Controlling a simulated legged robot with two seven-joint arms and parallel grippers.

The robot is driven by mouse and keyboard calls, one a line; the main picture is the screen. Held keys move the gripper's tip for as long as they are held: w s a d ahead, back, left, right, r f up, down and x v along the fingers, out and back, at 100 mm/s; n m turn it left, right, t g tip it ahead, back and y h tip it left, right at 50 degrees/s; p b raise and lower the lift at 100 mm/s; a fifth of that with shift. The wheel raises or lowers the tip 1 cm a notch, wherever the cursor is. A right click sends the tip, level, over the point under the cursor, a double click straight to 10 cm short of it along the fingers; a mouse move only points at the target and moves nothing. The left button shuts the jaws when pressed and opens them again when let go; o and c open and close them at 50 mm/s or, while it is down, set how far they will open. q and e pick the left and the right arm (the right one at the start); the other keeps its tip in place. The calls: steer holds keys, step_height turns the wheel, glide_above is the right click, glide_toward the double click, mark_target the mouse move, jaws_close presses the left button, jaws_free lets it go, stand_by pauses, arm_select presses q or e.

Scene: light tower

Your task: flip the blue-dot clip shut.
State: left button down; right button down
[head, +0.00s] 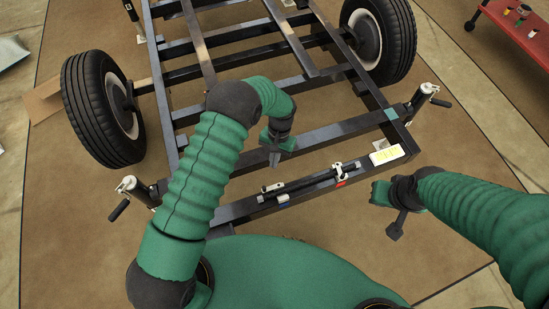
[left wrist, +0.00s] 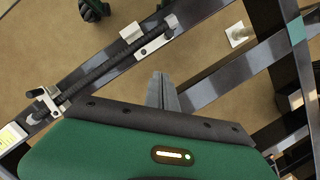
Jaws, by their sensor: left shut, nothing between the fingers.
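The blue mark (head: 283,198) is on the front beam of the trailer frame. Beside it, the blue-dot clip (head: 271,188) sits at the left end of a black rod (head: 308,181). The clip looks low and flat, but its exact lever angle is too small to tell. In the left wrist view this clip (left wrist: 155,43) shows as a pale plate at the rod's upper end. My left gripper (head: 274,159) is shut and empty, above and behind the rod, apart from the clip. Its fingertips show in the left wrist view (left wrist: 160,82). My right gripper (head: 388,207) hangs right of the frame; its fingers are unclear.
Another clip (head: 338,170) with an upright part stands at the rod's right end, by a red mark (head: 341,184). A white and yellow label (head: 386,155) is further right. Crank jacks (head: 420,97) stand at both frame corners. The floor in front is clear.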

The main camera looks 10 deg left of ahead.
mark_target(272, 186)
arm_select(q)
steer(key=s+a+f, duration=0.1)
steer(key=s+f, duration=0.3)
steer(key=s, duration=0.1)
steer(key=shift+f+b, duration=0.35)
steer(key=shift+b, duration=0.05)
steer(key=shift+a, duration=0.1)
